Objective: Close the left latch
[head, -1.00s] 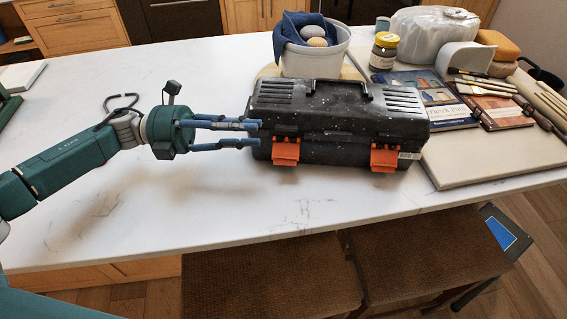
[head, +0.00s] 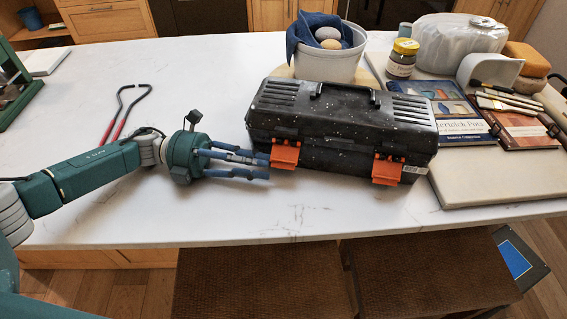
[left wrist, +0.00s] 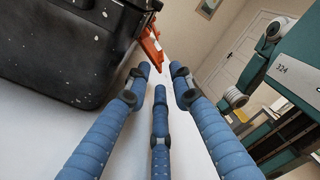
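A black speckled toolbox (head: 340,125) stands lid down on the white counter. Its orange left latch (head: 284,155) and orange right latch (head: 387,169) are on its front face. In the left wrist view an orange latch (left wrist: 150,45) stands out from the toolbox (left wrist: 60,45), just beyond the fingertips. My left gripper (head: 266,165) is at the front left of the toolbox, with its tips close to the left latch; I cannot tell whether they touch. Its three blue fingers are apart and empty, also in the left wrist view (left wrist: 160,76). My right gripper is not in view.
A grey bucket (head: 342,65) with a blue cloth stands behind the toolbox. Books (head: 455,120), a jar (head: 402,60) and brushes are to the right. A red-handled tool (head: 122,115) lies behind my left arm. The counter in front is clear; stools (head: 265,280) stand below its edge.

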